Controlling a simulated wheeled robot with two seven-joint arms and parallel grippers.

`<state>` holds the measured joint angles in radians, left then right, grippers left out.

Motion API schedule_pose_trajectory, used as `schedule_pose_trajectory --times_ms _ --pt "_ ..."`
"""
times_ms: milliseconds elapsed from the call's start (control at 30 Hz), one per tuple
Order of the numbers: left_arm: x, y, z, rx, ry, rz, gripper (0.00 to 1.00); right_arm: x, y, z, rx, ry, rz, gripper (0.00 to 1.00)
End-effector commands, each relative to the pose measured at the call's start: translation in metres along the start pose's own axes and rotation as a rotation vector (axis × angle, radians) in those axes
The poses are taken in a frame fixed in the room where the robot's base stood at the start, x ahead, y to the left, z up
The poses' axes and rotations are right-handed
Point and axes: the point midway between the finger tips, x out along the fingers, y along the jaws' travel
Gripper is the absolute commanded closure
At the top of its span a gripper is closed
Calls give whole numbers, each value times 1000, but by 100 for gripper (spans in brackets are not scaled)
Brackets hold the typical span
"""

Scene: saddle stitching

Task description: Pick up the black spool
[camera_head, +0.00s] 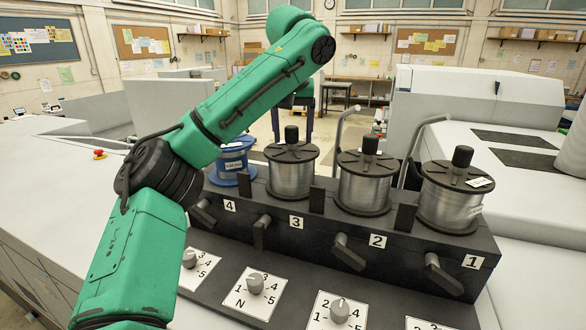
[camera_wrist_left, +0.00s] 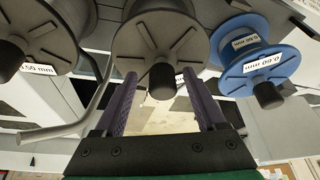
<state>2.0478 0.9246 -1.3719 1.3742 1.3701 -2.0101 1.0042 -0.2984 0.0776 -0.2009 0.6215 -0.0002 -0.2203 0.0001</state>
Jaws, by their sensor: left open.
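Three black-flanged spools of silver wire stand upright at stations 3 (camera_head: 291,168), 2 (camera_head: 364,188) and 1 (camera_head: 448,203) of the dark rack. A blue spool (camera_head: 232,163) stands at station 4, partly hidden by my left arm. My left gripper (camera_head: 291,118) points down behind and above the station 3 spool. In the left wrist view, its two purple fingers (camera_wrist_left: 162,105) are apart, with that spool's black flange (camera_wrist_left: 160,35) and knob (camera_wrist_left: 162,78) between and beyond them. I cannot tell whether they touch. My right gripper is not in view.
The dark rack (camera_head: 330,222) has numbered levers along its front and dial plates (camera_head: 255,292) below. Bent metal rods (camera_head: 418,145) rise behind the spools. A white machine (camera_head: 478,92) stands at the back right. A red button (camera_head: 99,153) is on the left white surface.

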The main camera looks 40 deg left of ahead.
Motion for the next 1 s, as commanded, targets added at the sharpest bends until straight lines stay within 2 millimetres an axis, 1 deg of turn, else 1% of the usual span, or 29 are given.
schedule_pose_trajectory --times_ms 33,100,300,333,367,400,467,500,1000 --pt "6 0 0 1 -2 -1 27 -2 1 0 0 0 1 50" --pt "9 -1 0 -1 -1 0 27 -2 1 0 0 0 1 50" --pt "10 -1 0 -2 1 0 27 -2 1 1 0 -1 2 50" --pt "10 -1 0 -2 1 0 35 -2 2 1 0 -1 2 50" --pt "10 -1 0 -2 1 0 46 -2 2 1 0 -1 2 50" --pt "10 -1 0 -1 1 0 61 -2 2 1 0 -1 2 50" --pt "10 -1 0 -1 1 0 84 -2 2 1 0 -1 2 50" --pt "10 -1 0 -1 1 0 100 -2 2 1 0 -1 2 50" --pt "10 0 0 -1 1 1 100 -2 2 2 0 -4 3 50"
